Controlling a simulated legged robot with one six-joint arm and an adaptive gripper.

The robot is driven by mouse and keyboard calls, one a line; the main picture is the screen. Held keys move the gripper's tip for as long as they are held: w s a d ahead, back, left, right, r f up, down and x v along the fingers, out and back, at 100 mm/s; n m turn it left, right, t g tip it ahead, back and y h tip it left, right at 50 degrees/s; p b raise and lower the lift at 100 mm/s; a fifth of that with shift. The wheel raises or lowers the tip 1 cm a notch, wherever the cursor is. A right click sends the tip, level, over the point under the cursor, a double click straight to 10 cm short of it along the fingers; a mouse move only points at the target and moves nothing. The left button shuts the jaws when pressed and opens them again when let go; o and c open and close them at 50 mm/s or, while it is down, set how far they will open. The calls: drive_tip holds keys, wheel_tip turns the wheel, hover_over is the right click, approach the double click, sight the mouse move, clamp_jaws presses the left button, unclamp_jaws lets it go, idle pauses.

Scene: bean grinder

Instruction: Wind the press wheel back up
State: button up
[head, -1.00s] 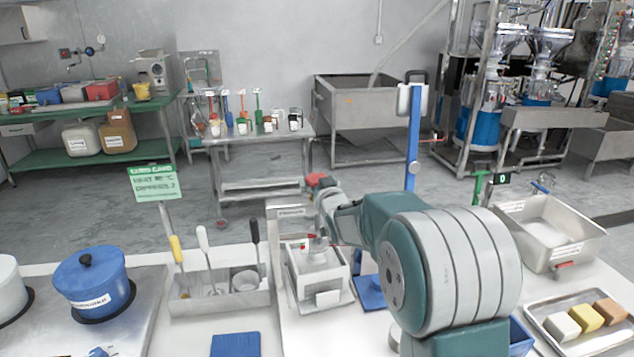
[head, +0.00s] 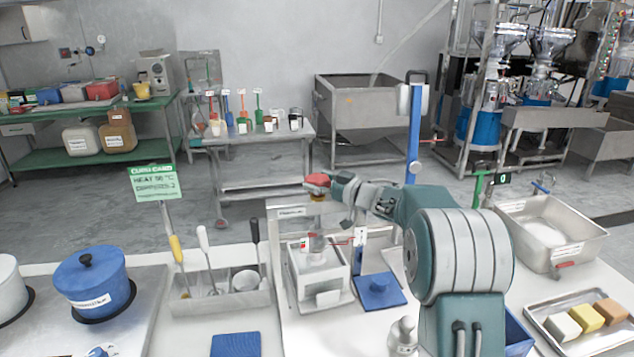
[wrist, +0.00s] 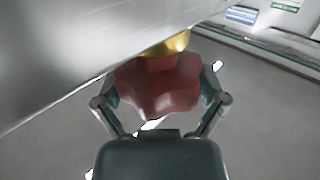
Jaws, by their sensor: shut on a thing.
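The press wheel is a red lobed knob (wrist: 160,92) between my gripper's two fingers in the wrist view, with a brass-coloured part just beyond it. My gripper (wrist: 161,80) is shut on it. In the head view the red wheel (head: 317,181) shows at the top of the metal press frame (head: 290,212), with my gripper (head: 325,184) reaching it from the right. Below stands a pale square box (head: 318,285) in the press, with a small red mark above it. My arm and gripper hide part of the press top.
A blue stand (head: 380,290) stands just right of the press. A tool holder (head: 215,303) with several handled tools is on the left, beside a blue pot (head: 93,285). A steel basin (head: 550,235) and a tray of blocks (head: 585,322) are on the right.

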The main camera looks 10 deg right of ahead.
drive_tip(key=shift+r+n+g+y, duration=0.1)
drive_tip(key=shift+n+g+y, duration=1.1)
drive_tip(key=shift+g, duration=0.3)
drive_tip(key=o, duration=0.8)
drive_tip(key=shift+d, duration=0.15)
drive_tip(key=v, duration=1.1)
drive_tip(key=shift+d, duration=0.4)
